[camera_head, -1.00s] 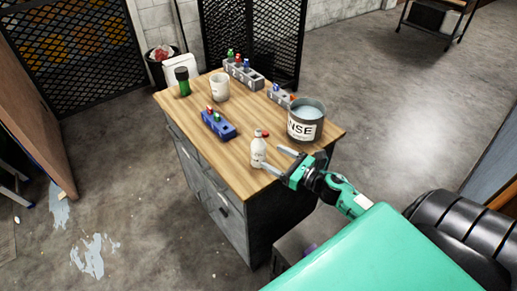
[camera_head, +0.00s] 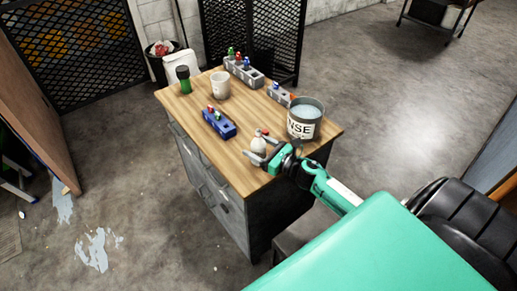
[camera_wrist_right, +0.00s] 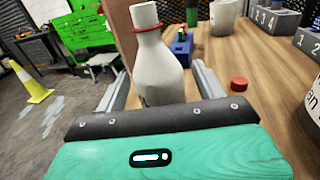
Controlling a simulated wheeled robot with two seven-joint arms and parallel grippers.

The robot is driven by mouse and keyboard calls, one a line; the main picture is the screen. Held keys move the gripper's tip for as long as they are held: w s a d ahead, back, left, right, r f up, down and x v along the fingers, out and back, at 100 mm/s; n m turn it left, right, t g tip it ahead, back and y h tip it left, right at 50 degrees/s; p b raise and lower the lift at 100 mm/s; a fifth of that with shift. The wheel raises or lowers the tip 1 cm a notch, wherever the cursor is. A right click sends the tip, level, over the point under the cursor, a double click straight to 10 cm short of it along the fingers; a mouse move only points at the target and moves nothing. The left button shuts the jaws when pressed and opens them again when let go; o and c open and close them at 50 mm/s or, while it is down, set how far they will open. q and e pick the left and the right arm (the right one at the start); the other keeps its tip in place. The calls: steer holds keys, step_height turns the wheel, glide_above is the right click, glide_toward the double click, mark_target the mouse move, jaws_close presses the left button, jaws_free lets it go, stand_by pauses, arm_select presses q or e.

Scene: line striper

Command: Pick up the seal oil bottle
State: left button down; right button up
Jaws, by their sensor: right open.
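The seal oil bottle (camera_head: 259,145) is white with a red ring at its neck, and stands upright near the front edge of the wooden table top. In the right wrist view the bottle (camera_wrist_right: 157,62) stands between the two fingers. My right gripper (camera_head: 260,156) is open around the bottle; it also shows in the right wrist view (camera_wrist_right: 155,85). A gap shows between the bottle and the right finger; contact on the left finger cannot be told. The gripper body hides the bottle's base. A red cap (camera_wrist_right: 239,83) lies on the table just right of the bottle. My left gripper is not in view.
A blue block with small bottles (camera_head: 219,124) is behind left. The table's (camera_head: 236,172) front left is bare.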

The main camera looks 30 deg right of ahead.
steer(key=c, duration=1.2)
steer(key=shift+o, duration=0.2)
